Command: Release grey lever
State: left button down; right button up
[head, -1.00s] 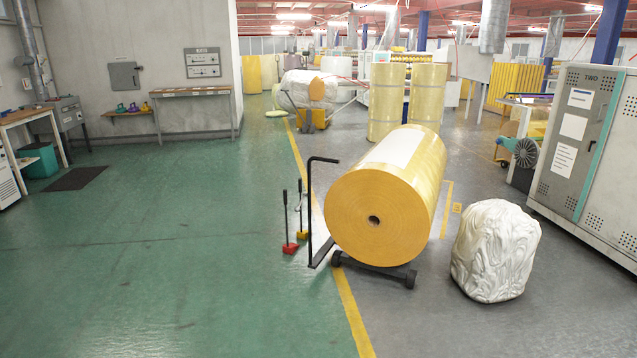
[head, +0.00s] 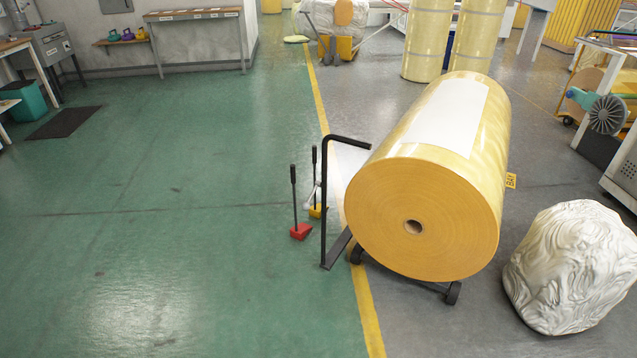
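Two upright levers with black handles stand on the floor left of the big yellow roll. One has a red base (head: 301,231), the other a yellow base (head: 319,211). A small pale grey piece (head: 313,192) shows beside the yellow-based lever; I cannot tell whether it is a grey lever. Neither of my grippers is in view.
The yellow roll (head: 422,215) rests on a dark wheeled cradle with a black bent handle (head: 324,200). A white wrapped bundle (head: 570,268) stands at the right. A yellow line (head: 366,305) crosses the floor. The green floor (head: 180,230) at left is clear.

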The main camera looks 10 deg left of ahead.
aim_at(305, 206)
jog(key=i, duration=1.45)
jog(key=z, duration=0.2)
